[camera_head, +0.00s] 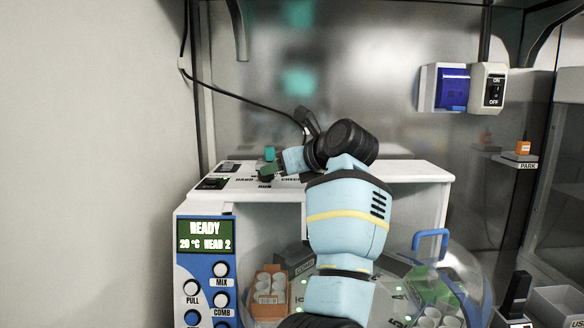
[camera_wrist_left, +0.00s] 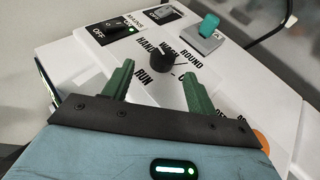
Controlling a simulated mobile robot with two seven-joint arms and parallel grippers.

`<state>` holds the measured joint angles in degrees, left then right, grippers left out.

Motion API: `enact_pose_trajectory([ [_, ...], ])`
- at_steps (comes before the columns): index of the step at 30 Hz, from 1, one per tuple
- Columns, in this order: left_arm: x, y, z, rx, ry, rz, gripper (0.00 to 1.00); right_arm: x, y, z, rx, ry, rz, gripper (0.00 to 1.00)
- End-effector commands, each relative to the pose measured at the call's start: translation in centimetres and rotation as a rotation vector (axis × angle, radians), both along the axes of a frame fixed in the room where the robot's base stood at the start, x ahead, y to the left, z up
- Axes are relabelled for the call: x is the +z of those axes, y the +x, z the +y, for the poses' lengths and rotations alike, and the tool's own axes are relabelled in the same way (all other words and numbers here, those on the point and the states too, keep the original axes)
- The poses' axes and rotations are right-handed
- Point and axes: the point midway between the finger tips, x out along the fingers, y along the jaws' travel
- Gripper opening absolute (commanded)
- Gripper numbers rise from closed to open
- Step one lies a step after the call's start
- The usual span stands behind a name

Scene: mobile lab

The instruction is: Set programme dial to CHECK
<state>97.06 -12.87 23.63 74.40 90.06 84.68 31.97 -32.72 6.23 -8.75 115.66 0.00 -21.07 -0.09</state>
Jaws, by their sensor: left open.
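The programme dial (camera_wrist_left: 162,60) is a round black knob on the white top panel in the left wrist view. HAND, WASH, ROUND and RUN are printed around it; a label at its lower right is mostly hidden by a finger. A small pale mark on the knob seems to face WASH. My left gripper (camera_wrist_left: 158,72) is open, its green fingers apart on either side of the dial in the picture; I cannot tell whether they touch it. In the head view my left gripper (camera_head: 268,173) is over the panel and the dial is hidden. My right gripper is not in view.
A mains rocker switch (camera_wrist_left: 116,28) and a teal lever (camera_wrist_left: 208,26) on a grey base flank the dial's far side. The machine's display (camera_head: 205,236) reads READY, 20 °C, HEAD 2. A clear dome with a blue handle (camera_head: 430,240) stands at right.

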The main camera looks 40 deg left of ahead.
Motion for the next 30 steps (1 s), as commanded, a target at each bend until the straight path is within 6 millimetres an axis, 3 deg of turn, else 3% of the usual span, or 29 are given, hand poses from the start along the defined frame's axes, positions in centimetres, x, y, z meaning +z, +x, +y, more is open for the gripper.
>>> enact_pose_trajectory([
  [11,0.1,0.1,0.2,-0.001,-0.013,-0.008,0.57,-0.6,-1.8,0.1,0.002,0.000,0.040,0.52],
  [24,-2.1,0.8,5.6,0.001,-0.012,-0.008,0.57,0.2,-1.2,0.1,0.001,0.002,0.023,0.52],
  [30,-2.7,1.0,6.9,-0.001,-0.013,-0.009,0.57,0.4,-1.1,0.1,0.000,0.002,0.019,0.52],
])
